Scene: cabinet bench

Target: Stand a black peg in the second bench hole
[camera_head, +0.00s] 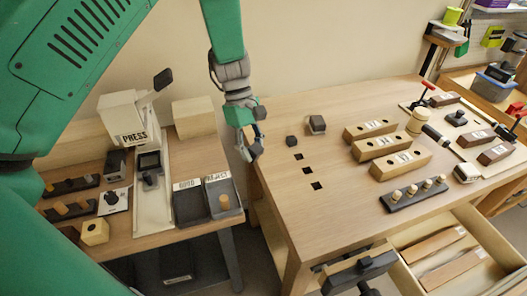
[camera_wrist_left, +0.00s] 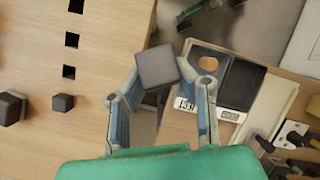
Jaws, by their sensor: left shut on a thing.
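My left gripper (camera_head: 250,146) hangs over the gap between the left side table and the bench (camera_head: 270,105). In the left wrist view, its fingers (camera_wrist_left: 160,105) are shut on a black peg (camera_wrist_left: 157,68), whose square end shows. Three open square holes run in a row along the bench's left part: one (camera_head: 299,156), another (camera_head: 307,170) and a third (camera_head: 316,185). At the row's far end a black peg (camera_head: 291,141) stands; it also shows in the left wrist view (camera_wrist_left: 62,102). The held peg is apart from the bench. My right gripper is not in view.
A dark brown block (camera_head: 317,124) stands beside the row. Labelled wooden blocks (camera_head: 400,163) and a dark rack of round pegs (camera_head: 414,194) lie further right. The side table holds a press (camera_head: 125,125) and dark trays (camera_head: 188,203). An open drawer (camera_head: 480,240) juts out below the bench.

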